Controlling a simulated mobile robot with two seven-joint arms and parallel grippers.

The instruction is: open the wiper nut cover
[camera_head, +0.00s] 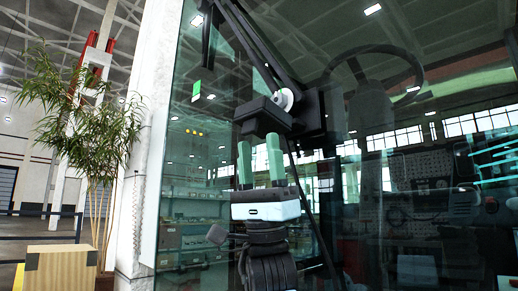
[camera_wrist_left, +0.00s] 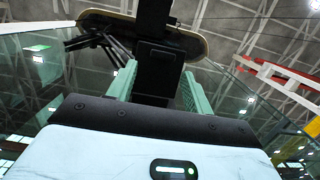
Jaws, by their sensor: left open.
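The wiper nut cover looks like the black boxy cap (camera_head: 262,116) at the base of the wiper arm, in front of the glass in the head view. A pale round disc (camera_head: 285,99) shows at its upper right. My left gripper (camera_head: 260,148) points upward just below the cap, its two green fingers apart and nothing seen gripped. In the left wrist view, the fingers (camera_wrist_left: 157,84) stand either side of a black block (camera_wrist_left: 160,70), apparently the cover. I cannot tell whether they touch it. My right gripper is not in view.
The black wiper arm (camera_head: 262,50) runs up and left from its mount. The large glass pane (camera_head: 200,150) lies behind, with a steering wheel (camera_head: 375,75) beyond it. A potted plant (camera_head: 95,125) and wooden box (camera_head: 60,268) stand at left, away from the arm.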

